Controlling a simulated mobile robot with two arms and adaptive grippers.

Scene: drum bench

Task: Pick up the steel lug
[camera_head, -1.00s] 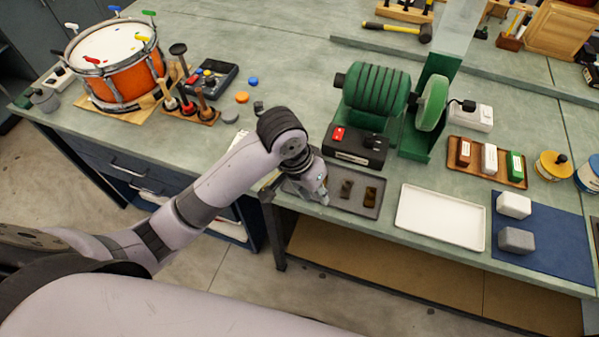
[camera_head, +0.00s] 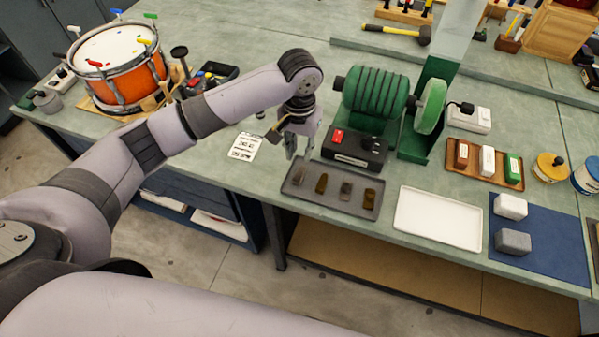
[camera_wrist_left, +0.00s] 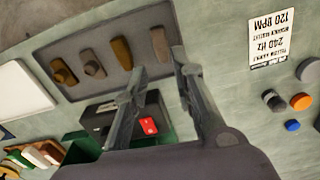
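A dark grey tray (camera_head: 330,204) at the bench's front edge holds several small lugs in a row. Two look greyish brown: the leftmost lug (camera_head: 299,177) and the third lug (camera_head: 346,188). The second lug (camera_head: 321,183) and the rightmost lug (camera_head: 370,197) look more brassy. I cannot tell for sure which is steel. My left gripper (camera_head: 299,148) points down just behind the tray's left end, apart from the lugs. In the wrist view my left gripper (camera_wrist_left: 160,62) is open and empty, near the greyish end lug (camera_wrist_left: 160,43). My right gripper is not in view.
A green grinder (camera_head: 376,92) with a black switch box (camera_head: 354,150) stands right behind the tray. A white tray (camera_head: 440,218) lies to the right. A printed card (camera_head: 244,147) lies to the left, and an orange drum (camera_head: 119,80) stands farther left.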

